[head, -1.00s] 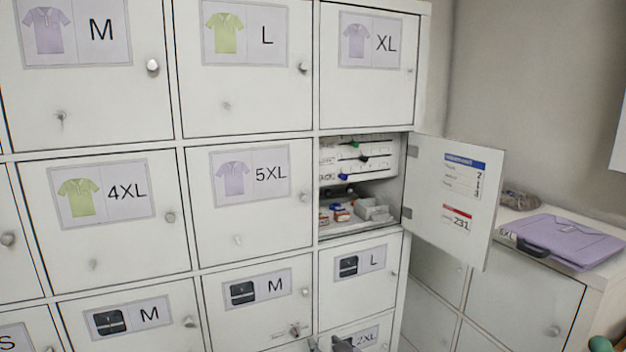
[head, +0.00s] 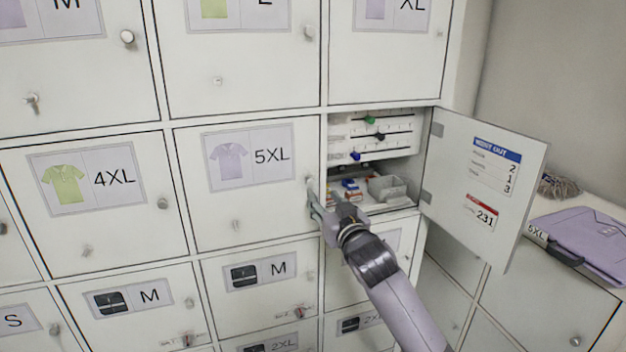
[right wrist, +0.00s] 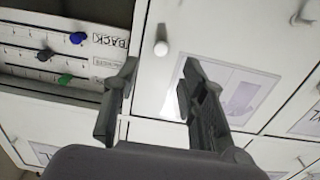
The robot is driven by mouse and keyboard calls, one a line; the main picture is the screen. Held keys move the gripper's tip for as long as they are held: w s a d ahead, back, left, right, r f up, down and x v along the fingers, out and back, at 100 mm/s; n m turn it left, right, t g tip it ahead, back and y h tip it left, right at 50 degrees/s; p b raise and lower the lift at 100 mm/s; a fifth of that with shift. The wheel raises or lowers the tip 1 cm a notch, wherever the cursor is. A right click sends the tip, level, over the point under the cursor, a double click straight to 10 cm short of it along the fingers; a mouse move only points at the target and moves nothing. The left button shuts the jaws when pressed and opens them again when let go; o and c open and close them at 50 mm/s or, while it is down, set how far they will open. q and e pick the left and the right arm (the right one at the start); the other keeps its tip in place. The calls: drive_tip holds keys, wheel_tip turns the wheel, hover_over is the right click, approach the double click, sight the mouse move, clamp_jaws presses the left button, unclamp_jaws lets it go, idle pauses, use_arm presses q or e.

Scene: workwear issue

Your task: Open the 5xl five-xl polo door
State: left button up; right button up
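The 5XL polo door (head: 222,225) is shut in the head view, with a label showing a lilac polo. Its small round knob (head: 310,181) is at the door's right edge. My right gripper (head: 322,194) is just below and beside that knob. In the right wrist view the fingers (right wrist: 158,75) are spread apart and empty. The knob (right wrist: 161,48) shows beyond the fingertips, in line with the gap between them, on the white door (right wrist: 150,92). Whether a finger touches the door cannot be told. My left gripper is not in view.
Right of the 5XL door is an open compartment (head: 410,201) with small boxes and sliders. Its door (head: 470,215) stands swung out to the right. Doors marked 4XL (head: 120,240), M (head: 265,300) and others surround it. A lilac folded item (head: 590,238) lies on a low cabinet.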

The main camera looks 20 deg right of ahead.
sight(311, 183)
drive_tip(key=w, duration=0.1)
drive_tip(key=w+p, duration=0.1)
drive_tip(key=w, duration=0.2)
drive_tip(key=shift+w+a+r, duration=0.2)
drive_tip(key=shift+w+r, duration=0.05)
drive_tip(key=shift+w, duration=0.1)
drive_tip(key=w+p, duration=0.1)
drive_tip(key=w, duration=0.2)
drive_tip(key=shift+f, duration=0.15)
drive_tip(key=shift+w, duration=0.35)
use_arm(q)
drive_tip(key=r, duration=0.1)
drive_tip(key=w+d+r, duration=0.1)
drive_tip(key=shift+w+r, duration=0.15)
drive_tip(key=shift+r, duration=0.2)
use_arm(e)
drive_tip(key=shift+a, duration=0.1)
drive_tip(key=shift+c, duration=0.3)
clamp_jaws()
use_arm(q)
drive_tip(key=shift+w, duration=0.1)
